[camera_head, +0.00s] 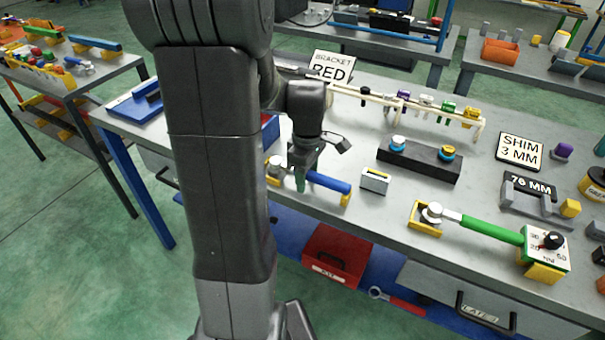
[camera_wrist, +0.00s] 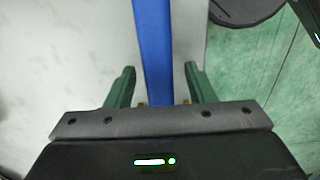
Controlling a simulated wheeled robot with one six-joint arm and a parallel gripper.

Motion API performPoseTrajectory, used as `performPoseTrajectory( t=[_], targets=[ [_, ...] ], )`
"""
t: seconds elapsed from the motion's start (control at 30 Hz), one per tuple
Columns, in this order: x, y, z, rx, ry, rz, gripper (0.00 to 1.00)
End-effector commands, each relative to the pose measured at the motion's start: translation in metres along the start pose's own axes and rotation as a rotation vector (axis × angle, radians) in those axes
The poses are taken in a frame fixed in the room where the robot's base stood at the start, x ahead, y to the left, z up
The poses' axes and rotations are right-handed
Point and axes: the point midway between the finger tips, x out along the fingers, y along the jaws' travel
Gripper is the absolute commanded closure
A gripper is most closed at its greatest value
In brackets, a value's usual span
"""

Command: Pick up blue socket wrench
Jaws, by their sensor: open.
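The blue socket wrench (camera_head: 328,182) lies on yellow supports near the front edge of the grey workbench (camera_head: 372,208). Its metal head is at the left and its blue handle reaches right. My gripper (camera_head: 300,180) points down at the wrench and hides part of it. In the wrist view, the blue handle (camera_wrist: 153,45) runs between the two green fingers of my gripper (camera_wrist: 160,72). The fingers are open, with a gap on each side of the handle. The head view does not show clearly how far below the fingertips the handle lies.
A small grey block (camera_head: 375,181) stands just right of the handle. A black block with two knobs (camera_head: 420,160) is behind it. A green-handled wrench (camera_head: 490,229) lies farther right. A blue-and-grey item (camera_head: 140,101) is at the bench's left end.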

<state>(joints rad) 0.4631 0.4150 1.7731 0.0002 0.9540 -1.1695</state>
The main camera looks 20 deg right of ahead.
Motion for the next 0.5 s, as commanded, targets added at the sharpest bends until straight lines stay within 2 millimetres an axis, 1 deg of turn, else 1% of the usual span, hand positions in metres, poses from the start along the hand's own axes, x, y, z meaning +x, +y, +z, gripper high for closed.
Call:
performPoseTrajectory(
  t=[0.07, 0.23, 0.27, 0.3, 0.37, 0.5],
  targets=[
    [0.003, -0.0002, 0.0, 0.0, 0.0, 0.0, 0.51],
    [0.0029, 0.0, -0.0001, 0.0, 0.001, 0.001, 0.51],
    [0.0028, 0.0, -0.0001, 0.0, 0.001, 0.001, 0.53],
    [0.0028, 0.0, -0.0001, 0.0, 0.001, 0.001, 0.61],
    [0.0028, 0.0, -0.0001, 0.0, 0.001, 0.001, 0.72],
    [0.0027, 0.0, -0.0001, 0.0, 0.001, 0.001, 1.0]
  ],
)
